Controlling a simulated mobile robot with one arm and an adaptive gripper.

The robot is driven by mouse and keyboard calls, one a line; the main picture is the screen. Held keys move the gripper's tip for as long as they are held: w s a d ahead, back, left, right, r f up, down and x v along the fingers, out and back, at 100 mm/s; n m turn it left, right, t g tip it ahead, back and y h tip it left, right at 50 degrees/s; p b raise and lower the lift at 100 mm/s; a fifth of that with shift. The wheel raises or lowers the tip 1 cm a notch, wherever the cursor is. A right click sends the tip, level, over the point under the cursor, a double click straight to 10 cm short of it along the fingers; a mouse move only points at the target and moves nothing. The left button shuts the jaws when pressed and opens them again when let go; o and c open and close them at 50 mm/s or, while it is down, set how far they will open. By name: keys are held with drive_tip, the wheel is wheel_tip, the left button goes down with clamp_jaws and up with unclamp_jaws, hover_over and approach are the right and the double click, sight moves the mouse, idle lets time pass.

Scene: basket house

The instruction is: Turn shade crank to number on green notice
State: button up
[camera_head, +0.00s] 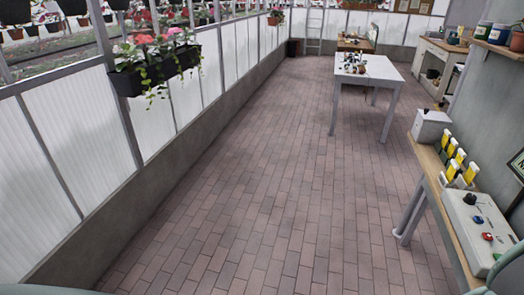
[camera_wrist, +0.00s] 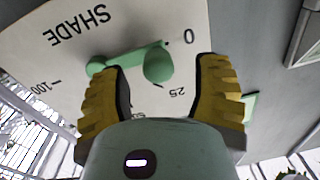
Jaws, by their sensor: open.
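The shade crank (camera_wrist: 125,58) is a green lever with a rounded knob (camera_wrist: 158,66) on a pale panel (camera_wrist: 130,22) marked SHADE, seen upside down in the wrist view. The lever points towards the 0 mark. My gripper (camera_wrist: 162,72) is open, with one yellow finger on each side of the knob. I cannot tell whether either finger touches it. A small green piece (camera_wrist: 251,106) shows beyond the right finger; I cannot tell what it is. No readable green notice shows.
In the head view, a bench (camera_head: 437,190) with a control box (camera_head: 478,230) and yellow items runs along the right. A white table (camera_head: 375,72) stands farther back. Planters (camera_head: 150,65) hang on the left wall. The brick floor (camera_head: 260,190) between is clear.

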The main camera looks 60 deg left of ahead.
drive_tip(key=shift+p+x, duration=0.4)
drive_tip(key=shift+x, duration=0.85)
clamp_jaws()
